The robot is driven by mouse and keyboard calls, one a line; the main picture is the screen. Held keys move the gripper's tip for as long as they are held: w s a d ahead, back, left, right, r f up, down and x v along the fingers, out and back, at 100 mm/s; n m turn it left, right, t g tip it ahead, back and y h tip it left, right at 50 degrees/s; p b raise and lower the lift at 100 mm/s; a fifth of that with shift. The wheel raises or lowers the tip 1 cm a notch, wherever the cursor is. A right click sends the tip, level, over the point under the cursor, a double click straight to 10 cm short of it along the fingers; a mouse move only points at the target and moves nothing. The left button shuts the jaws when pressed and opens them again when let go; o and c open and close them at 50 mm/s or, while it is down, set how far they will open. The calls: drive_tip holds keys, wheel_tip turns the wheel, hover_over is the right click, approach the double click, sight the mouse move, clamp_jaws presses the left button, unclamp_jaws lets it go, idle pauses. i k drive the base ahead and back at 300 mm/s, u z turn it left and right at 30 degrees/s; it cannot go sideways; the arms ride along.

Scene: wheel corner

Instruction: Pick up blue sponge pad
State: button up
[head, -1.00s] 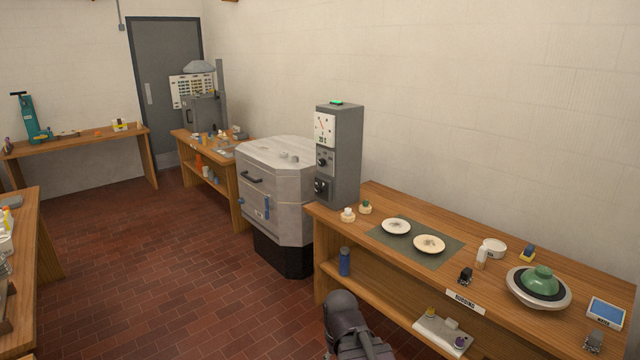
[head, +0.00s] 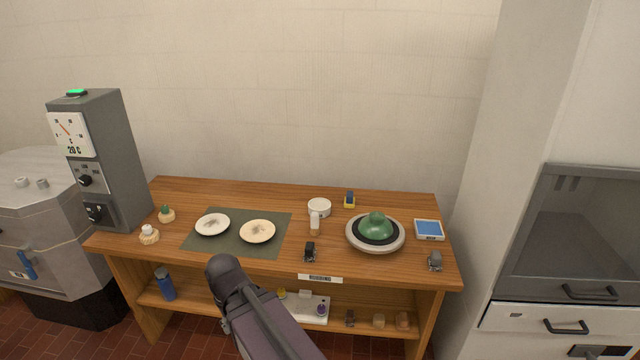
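My dark arm (head: 260,318) rises from the bottom of the head view, in front of the table and left of this block. No gripper fingers can be made out.
The wooden table (head: 185,190) holds two plates on a dark mat (head: 275,220), a white bowl (head: 319,207), a white bottle (head: 315,224), a green domed object on a round base (head: 376,225) and a blue-screened tablet (head: 429,230). A grey control box (head: 105,160) stands left; a tall cabinet (head: 575,235) right.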

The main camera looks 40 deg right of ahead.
sight(349, 200)
drive_tip(key=z, duration=0.5)
drive_tip(key=i, duration=0.6)
drive_tip(key=z, duration=0.6)
drive_tip(key=i, duration=0.6)
drive_tip(key=z, duration=0.35)
